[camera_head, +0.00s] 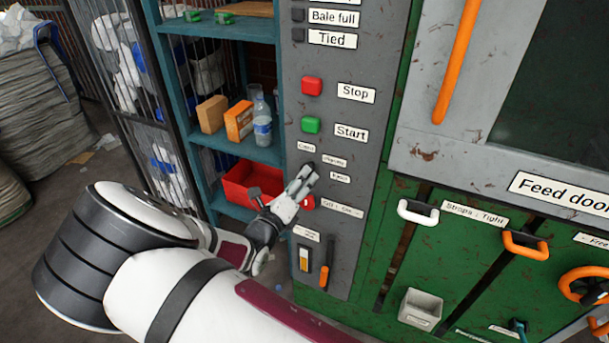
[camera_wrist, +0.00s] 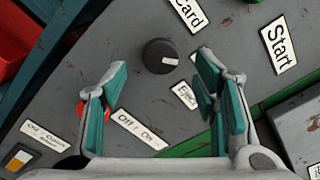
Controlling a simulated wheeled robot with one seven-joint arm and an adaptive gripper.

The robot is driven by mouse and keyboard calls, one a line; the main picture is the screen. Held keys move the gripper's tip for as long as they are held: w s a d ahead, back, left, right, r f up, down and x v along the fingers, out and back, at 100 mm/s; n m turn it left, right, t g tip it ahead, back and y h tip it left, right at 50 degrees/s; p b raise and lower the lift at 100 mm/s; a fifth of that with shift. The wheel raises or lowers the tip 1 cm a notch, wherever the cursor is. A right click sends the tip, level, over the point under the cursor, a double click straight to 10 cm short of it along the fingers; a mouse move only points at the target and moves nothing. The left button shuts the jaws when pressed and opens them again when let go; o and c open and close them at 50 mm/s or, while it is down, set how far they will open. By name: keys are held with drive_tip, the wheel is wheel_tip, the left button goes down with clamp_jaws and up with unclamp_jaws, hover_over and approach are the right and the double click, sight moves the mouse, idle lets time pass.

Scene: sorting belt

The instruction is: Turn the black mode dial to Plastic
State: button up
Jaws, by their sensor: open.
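The black mode dial (camera_wrist: 159,55) is on the grey panel in the wrist view, with a short white mark on its right side, slightly below its middle. A label reading "Card" (camera_wrist: 188,12) is above right of it, and a partly covered label (camera_wrist: 184,95) is below right. A finger covers the panel right of the dial, so I cannot read a Plastic label there. My gripper (camera_wrist: 163,80) is open and empty, its fingertips apart on either side, just below the dial in the picture. In the head view my gripper (camera_head: 299,187) hides most of the dial.
A red knob (camera_wrist: 83,110) shows behind the left finger, beside an "Off : On" label (camera_wrist: 138,130). Red Stop (camera_head: 312,86) and green Start (camera_head: 311,125) buttons are above. A shelf with a red bin (camera_head: 236,194) stands left. Orange and yellow switches (camera_head: 324,277) are below.

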drive_tip(key=v, duration=0.7)
drive_tip(key=shift+s, duration=0.35)
drive_tip(key=shift+a, duration=0.1)
drive_tip(key=s+d+r+m+g+h, duration=0.25)
drive_tip(key=d+r+m+g, duration=0.4)
drive_tip(key=d+m, duration=0.5)
drive_tip(key=s+d+r+m+g+h, duration=0.1)
drive_tip(key=s+d+r+m+g, duration=0.45)
drive_tip(key=d+m, duration=0.6)
drive_tip(key=s+d+r+m+y, duration=0.3)
drive_tip(key=s+r+m+y, duration=0.2)
drive_tip(key=s+m, duration=0.4)
drive_tip(key=s+d+r+m+y, duration=0.2)
drive_tip(key=s+r+m+y, duration=0.2)
drive_tip(key=s+r+m, duration=0.3)
drive_tip(key=s+m, duration=0.2)
drive_tip(key=m, duration=0.1)
drive_tip(key=shift+s+d+y, duration=0.3)
drive_tip(key=shift+d+y, duration=0.05)
drive_tip(key=shift+d, duration=0.05)
drive_tip(key=shift+o, duration=0.4)
drive_tip(key=shift+r, duration=0.1)
